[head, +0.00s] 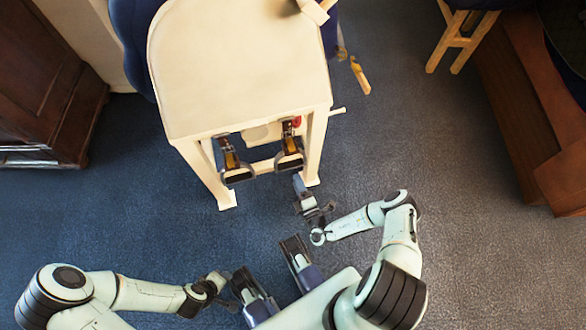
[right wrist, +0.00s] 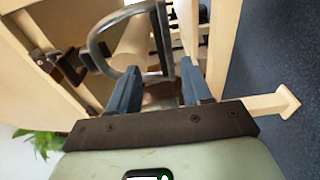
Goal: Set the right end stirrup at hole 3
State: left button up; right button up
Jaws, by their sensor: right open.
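The right end stirrup (head: 291,161) hangs on a brown strap (head: 288,140) at the front right of the cream stand (head: 240,60). A similar stirrup (head: 238,175) hangs on its own strap to the left. My right gripper (head: 298,184) is open just in front of the right stirrup. In the right wrist view, a grey metal stirrup loop (right wrist: 97,47) shows just beyond and partly between my open fingers (right wrist: 157,92). I cannot tell whether they touch it. The strap holes are too small to read. My left gripper (head: 245,284) is low in the head view, away from the stand.
The stand's cream legs (head: 315,145) flank the stirrups. A small red part (head: 296,121) shows by the right strap. A wooden cabinet (head: 45,80) stands at the left and brown furniture (head: 540,100) at the right.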

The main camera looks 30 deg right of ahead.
pick_arm(q)
jog(key=shift+s+d+r, duration=0.2)
jog(key=shift+s+r, duration=0.05)
jog(key=shift+s, duration=0.1)
pick_arm(e)
jog(key=shift+s+a, duration=0.15)
jog(key=shift+s, duration=0.65)
jog(key=shift+s+a, duration=0.1)
jog(key=shift+s, duration=0.65)
